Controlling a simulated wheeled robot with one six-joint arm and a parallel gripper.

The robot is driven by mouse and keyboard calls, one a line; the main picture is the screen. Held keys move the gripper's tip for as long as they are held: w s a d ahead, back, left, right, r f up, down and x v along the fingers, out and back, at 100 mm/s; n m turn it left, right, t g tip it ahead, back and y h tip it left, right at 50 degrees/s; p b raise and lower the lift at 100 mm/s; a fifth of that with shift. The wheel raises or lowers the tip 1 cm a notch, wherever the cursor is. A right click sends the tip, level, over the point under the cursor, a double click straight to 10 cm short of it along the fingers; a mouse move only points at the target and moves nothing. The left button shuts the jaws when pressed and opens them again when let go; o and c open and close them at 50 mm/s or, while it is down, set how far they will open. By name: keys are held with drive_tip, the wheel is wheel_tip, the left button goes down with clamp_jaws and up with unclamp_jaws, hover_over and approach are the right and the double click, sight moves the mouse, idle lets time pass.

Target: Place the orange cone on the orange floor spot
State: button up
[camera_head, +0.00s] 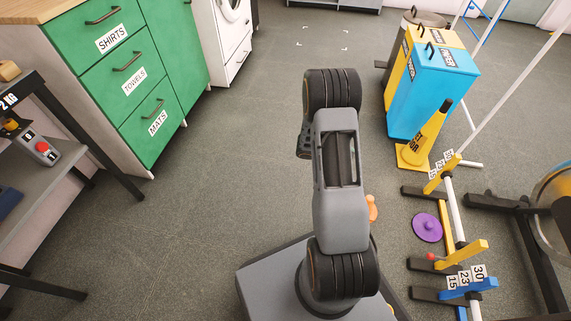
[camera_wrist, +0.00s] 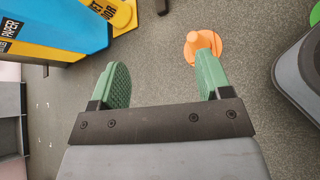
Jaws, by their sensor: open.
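The small orange cone (camera_head: 371,207) stands on the floor just right of my arm in the head view, partly hidden by it. In the wrist view the orange cone (camera_wrist: 205,42) shows near the top, beyond the right finger, which covers part of its base. My gripper (camera_wrist: 163,82) has its two green fingers wide apart with only floor between them. The cone lies outside the gap, and I cannot tell if the finger touches it. I cannot make out an orange floor spot in either view.
A purple disc (camera_head: 427,227) lies right of the cone, beside a low rack (camera_head: 455,215). A yellow wet-floor sign (camera_head: 423,135) and a blue bin (camera_head: 430,95) stand behind. A green cabinet (camera_head: 130,75) is at left. The floor between cabinet and arm is clear.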

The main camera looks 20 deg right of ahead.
drive_tip(key=s+a+r+m+t+y, duration=0.3)
drive_tip(key=a+r+m+y, duration=0.1)
drive_tip(key=a+r, duration=0.7)
drive_tip(key=s+a+r+m+t+y, duration=0.3)
drive_tip(key=a+r+y, duration=0.4)
drive_tip(key=a, duration=1)
wheel_tip(320, 180, up, 4)
drive_tip(key=shift+s+f+m+t, duration=0.15)
drive_tip(key=shift+s+m+t, duration=0.3)
drive_tip(key=shift+m, duration=0.35)
wheel_tip(320, 180, up, 40)
drive_tip(key=t+p, duration=0.1)
drive_tip(key=p, duration=3.6)
drive_tip(key=shift+a+f+p, duration=0.15)
drive_tip(key=shift+f+p, duration=0.05)
drive_tip(key=shift+p, duration=0.15)
drive_tip(key=shift+s+f, duration=0.1)
drive_tip(key=shift+s, duration=0.05)
